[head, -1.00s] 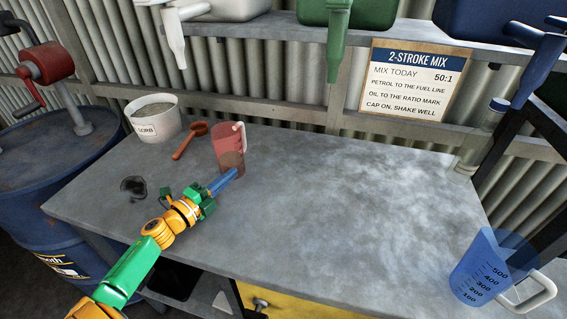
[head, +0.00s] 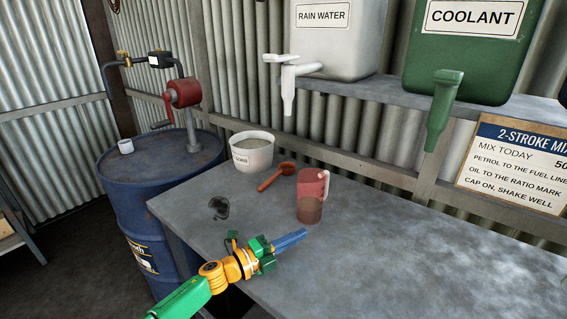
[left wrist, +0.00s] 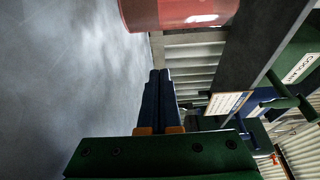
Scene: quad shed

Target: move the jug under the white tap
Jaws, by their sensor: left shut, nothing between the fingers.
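The jug (head: 312,188) is red and see-through with a pale handle and a brownish lower part. It stands upright on the grey bench, and its side shows at the top of the left wrist view (left wrist: 178,12). The white tap (head: 289,84) hangs from the white rain water container (head: 337,38), above and behind the jug. The jug is on the bench in front of the tap, a little to its right in the picture. My left gripper (head: 304,233) is shut and empty, its blue fingers just in front of the jug, apparently apart from it. My right gripper is out of view.
A white tub (head: 252,154) and a red-brown scoop (head: 277,176) lie left of the jug. A green coolant container (head: 468,50) with a green tap (head: 442,110) is at right. The bench's right side is clear.

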